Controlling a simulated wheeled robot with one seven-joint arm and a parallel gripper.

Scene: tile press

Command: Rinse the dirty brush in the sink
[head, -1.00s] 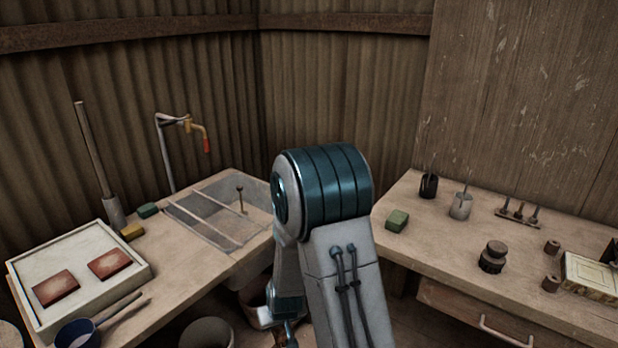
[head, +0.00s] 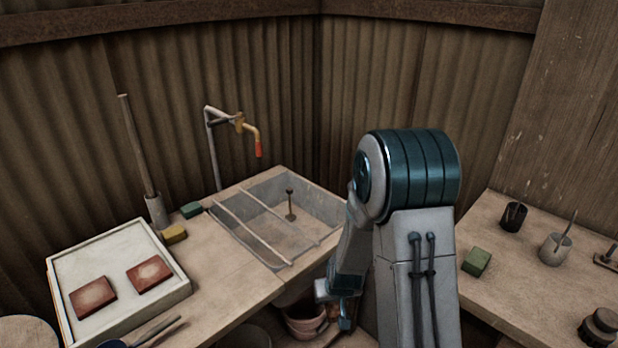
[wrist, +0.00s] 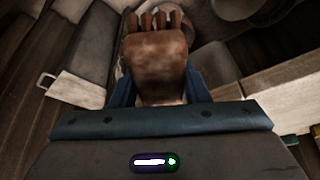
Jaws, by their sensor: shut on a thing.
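The sink (head: 226,229) is a grey basin set into the left bench in the head view. Two thin bars cross it, and a short upright stem stands inside. A tap (head: 240,124) with a red-orange tip hangs above its back left part. In the wrist view my gripper (wrist: 160,88) is shut on the brush (wrist: 158,62), a brown, stained block with several short prongs at its far end. The brush is away from the sink, over the floor area.
A white tray (head: 62,268) with two reddish tiles lies on the left bench, with yellow (head: 174,234) and green (head: 191,210) blocks near it. A pot (head: 305,322) stands below the bench. The right bench (head: 508,300) holds a green block and cups. A gap separates the benches.

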